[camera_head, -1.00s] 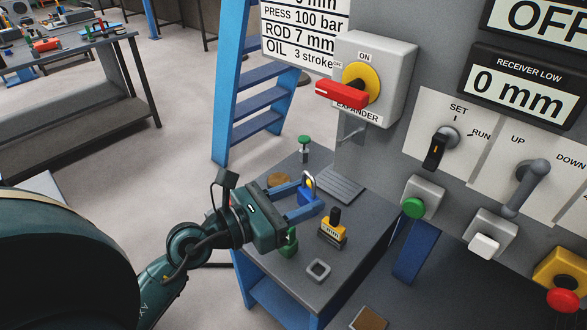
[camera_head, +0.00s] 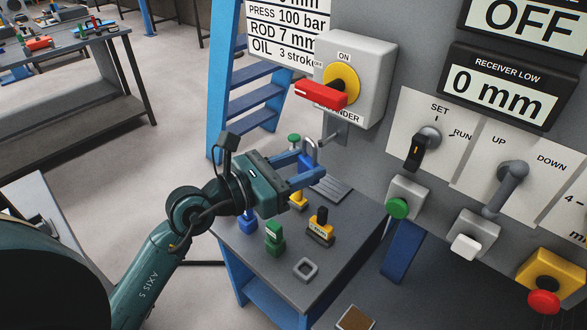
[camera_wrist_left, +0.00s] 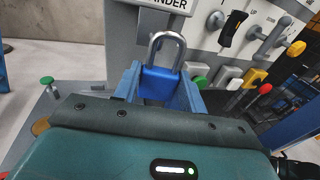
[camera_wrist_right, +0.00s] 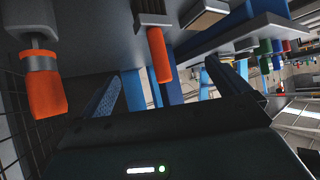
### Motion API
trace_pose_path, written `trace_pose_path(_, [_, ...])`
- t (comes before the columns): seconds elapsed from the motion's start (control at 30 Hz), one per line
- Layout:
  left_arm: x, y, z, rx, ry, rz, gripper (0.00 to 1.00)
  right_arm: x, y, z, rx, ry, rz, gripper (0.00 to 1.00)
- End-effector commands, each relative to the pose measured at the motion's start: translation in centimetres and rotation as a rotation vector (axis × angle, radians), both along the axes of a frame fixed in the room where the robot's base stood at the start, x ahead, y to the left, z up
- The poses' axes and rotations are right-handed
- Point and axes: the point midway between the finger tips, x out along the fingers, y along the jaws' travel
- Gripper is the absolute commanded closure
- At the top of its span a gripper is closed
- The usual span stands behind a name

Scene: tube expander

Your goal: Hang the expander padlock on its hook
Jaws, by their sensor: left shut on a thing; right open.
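The blue padlock is held upright in my left gripper (camera_head: 304,172), with its steel shackle (camera_head: 310,150) pointing up. In the left wrist view its blue body (camera_wrist_left: 159,84) sits between the two blue fingers, with the closed shackle loop above. In the head view the fingers hide most of the body. The hook (camera_head: 333,137) is a small metal bracket on the grey panel, just below the expander switch box (camera_head: 352,82). The shackle is close to the hook's left side; I cannot tell whether they touch. My right gripper (camera_wrist_right: 165,95) is open and empty, seen only in its wrist view.
The red switch handle (camera_head: 321,94) juts out above the padlock. Orange handles (camera_wrist_right: 158,55) hang near my right gripper.

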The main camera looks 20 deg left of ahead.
Motion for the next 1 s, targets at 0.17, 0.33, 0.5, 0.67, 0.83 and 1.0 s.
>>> trace_pose_path(0.17, [1.1, -0.4, -0.1, -0.002, -0.001, 0.000, 0.79, 0.1, 0.0, 0.0, 0.001, -0.003, 0.000, 0.00])
trace_pose_path(0.33, [2.0, -0.7, -0.2, -0.001, -0.002, 0.000, 0.79, 0.4, 0.0, 0.1, 0.001, -0.011, 0.001, 0.00])
trace_pose_path(0.5, [3.0, -1.1, -0.3, -0.002, -0.002, 0.001, 0.79, 0.7, 0.1, 0.4, 0.004, -0.022, 0.002, 0.00])
trace_pose_path(0.67, [3.9, -1.4, -0.3, -0.001, -0.002, 0.000, 0.79, 0.8, 0.3, 0.4, 0.005, -0.026, 0.005, 0.00])
trace_pose_path(0.83, [4.7, -1.7, -0.7, -0.001, -0.001, 0.000, 0.79, 0.7, 0.3, 0.2, 0.004, -0.026, 0.011, 0.00])
trace_pose_path(1.0, [5.3, -1.9, -1.2, -0.001, -0.001, 0.000, 0.79, 0.6, 0.4, 0.1, 0.004, -0.027, 0.015, 0.00])
